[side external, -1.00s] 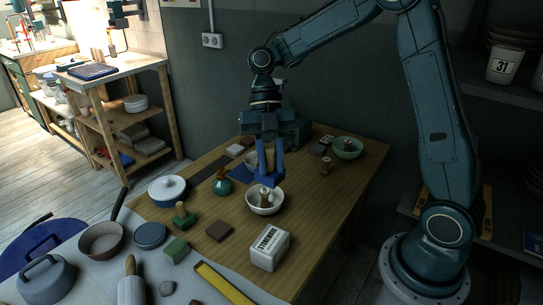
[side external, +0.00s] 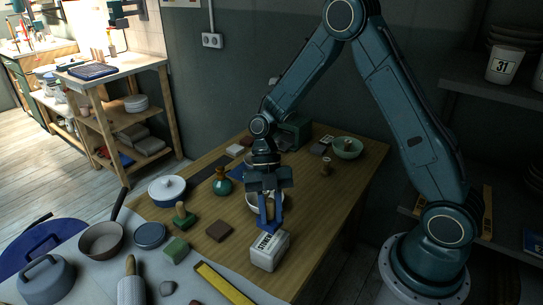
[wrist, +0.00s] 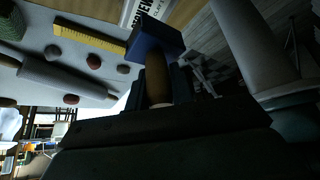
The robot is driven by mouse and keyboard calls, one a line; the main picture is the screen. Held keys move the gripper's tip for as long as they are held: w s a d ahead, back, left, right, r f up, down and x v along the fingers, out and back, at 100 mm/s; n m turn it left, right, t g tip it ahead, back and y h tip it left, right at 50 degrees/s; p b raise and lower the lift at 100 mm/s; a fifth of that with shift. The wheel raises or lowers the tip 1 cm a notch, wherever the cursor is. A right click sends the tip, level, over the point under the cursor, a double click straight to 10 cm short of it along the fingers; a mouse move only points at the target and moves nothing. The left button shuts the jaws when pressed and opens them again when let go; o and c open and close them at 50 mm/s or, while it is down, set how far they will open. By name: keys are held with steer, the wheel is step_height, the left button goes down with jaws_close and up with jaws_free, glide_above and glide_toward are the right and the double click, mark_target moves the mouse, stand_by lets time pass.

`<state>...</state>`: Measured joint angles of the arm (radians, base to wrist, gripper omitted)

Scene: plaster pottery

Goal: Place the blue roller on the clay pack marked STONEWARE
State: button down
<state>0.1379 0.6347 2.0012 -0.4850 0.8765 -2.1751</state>
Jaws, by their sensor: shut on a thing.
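My gripper (side external: 269,208) is shut on the wooden handle of the blue roller (side external: 268,227), which hangs below the fingers. In the wrist view the roller's blue head (wrist: 155,38) sits beyond the tan handle (wrist: 157,80), between the dark jaws. The white clay pack marked STONEWARE (side external: 268,256) lies near the table's front edge. The roller is at the pack's back upper edge and covers part of its label. I cannot tell whether they touch. The pack's lettered face also shows in the wrist view (wrist: 142,10), partly hidden behind the roller.
A white bowl (side external: 250,203) is right behind my gripper and partly hidden.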

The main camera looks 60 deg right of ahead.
mark_target(271, 222)
steer(key=shift+f, duration=0.25)
steer(key=shift+f, duration=2.1)
steer(key=shift+f, duration=0.4)
steer(key=shift+s+f, duration=0.15)
steer(key=shift+f, duration=0.15)
steer(key=c, duration=1.3)
jaws_free()
steer(key=shift+o, duration=0.3)
steer(key=shift+r, duration=0.45)
steer(key=v, duration=1.2)
steer(key=shift+r, duration=0.3)
